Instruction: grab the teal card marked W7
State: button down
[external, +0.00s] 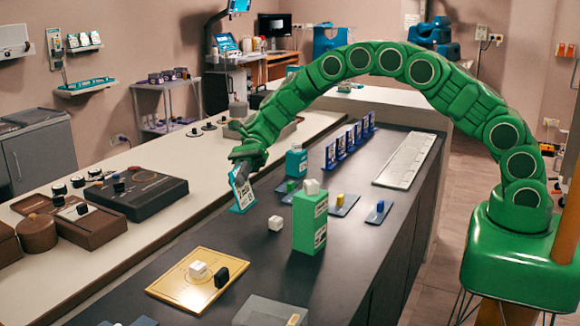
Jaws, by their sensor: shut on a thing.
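A teal and white card (242,194) stands upright at the left edge of the dark counter (175,235). My gripper (240,166) is shut on its top edge, reaching in from the right. The card's marking is too small to read for certain. Its lower edge is at or very near the counter top; I cannot tell whether it touches.
A green box (310,217) with a white cube on top stands right of the card. A small white cube (275,223) lies between them. A teal container (296,161) and several blue upright cards (349,140) stand behind. A tan board (197,280) lies in front.

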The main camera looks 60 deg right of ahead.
jog(key=s+d+r, duration=0.3)
jog(key=s+r, duration=0.3)
jog(key=s, duration=0.4)
jog(key=shift+d, duration=0.25)
